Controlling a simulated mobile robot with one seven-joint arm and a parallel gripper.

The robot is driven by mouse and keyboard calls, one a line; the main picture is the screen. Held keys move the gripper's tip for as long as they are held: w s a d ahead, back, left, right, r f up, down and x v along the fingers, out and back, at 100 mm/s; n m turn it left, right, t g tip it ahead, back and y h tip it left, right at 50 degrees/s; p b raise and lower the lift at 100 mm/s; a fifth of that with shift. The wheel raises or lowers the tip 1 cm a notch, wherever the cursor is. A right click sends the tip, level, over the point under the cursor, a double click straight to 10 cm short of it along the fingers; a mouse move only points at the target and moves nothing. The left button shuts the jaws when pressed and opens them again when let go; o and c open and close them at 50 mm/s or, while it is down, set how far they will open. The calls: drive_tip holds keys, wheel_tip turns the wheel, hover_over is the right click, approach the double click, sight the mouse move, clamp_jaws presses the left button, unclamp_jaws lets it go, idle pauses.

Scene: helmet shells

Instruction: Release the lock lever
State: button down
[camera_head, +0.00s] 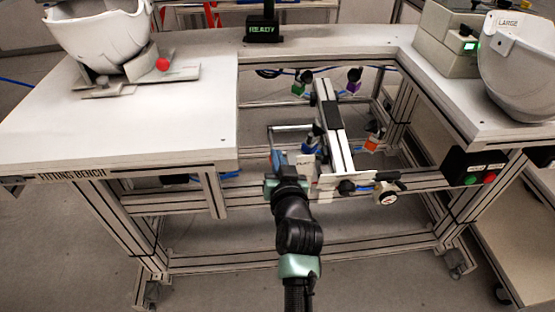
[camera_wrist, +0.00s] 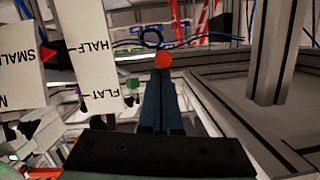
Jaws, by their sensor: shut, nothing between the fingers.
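My gripper (camera_head: 279,158) is shut and empty, low in front of the gap between the benches, just left of the white plates of the central rail fixture (camera_head: 335,125). In the wrist view its closed blue fingers (camera_wrist: 162,95) point away from me. An orange-red ball knob (camera_wrist: 163,60), possibly the lock lever's end, appears right at the fingertips; I cannot tell whether they touch it. White plates marked HALF and FLAT (camera_wrist: 98,60) stand left of the fingers. In the head view the lever is not clearly visible behind my gripper.
The fitting bench (camera_head: 150,140) at left carries a white helmet shell (camera_head: 100,35) and a red ball (camera_head: 162,64) on a fixture. A dial gauge (camera_head: 386,198) sits right of my gripper. A LARGE shell (camera_head: 520,70) stands at right. Bench frame posts flank the gap.

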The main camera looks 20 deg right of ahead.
drive_tip(key=shift+f+t+b, duration=0.3)
drive_tip(key=shift+f+b, duration=0.25)
drive_tip(key=shift+b, duration=0.65)
wheel_tip(320, 180, down, 8)
drive_tip(key=w+t+h+b, duration=0.1)
drive_tip(key=t+b, duration=0.5)
drive_tip(key=b, duration=2.5)
drive_tip(key=shift+w+d, duration=0.15)
drive_tip(key=shift+w+f+b, duration=0.15)
drive_tip(key=shift+f+b, duration=0.1)
drive_tip(key=shift+b, duration=0.2)
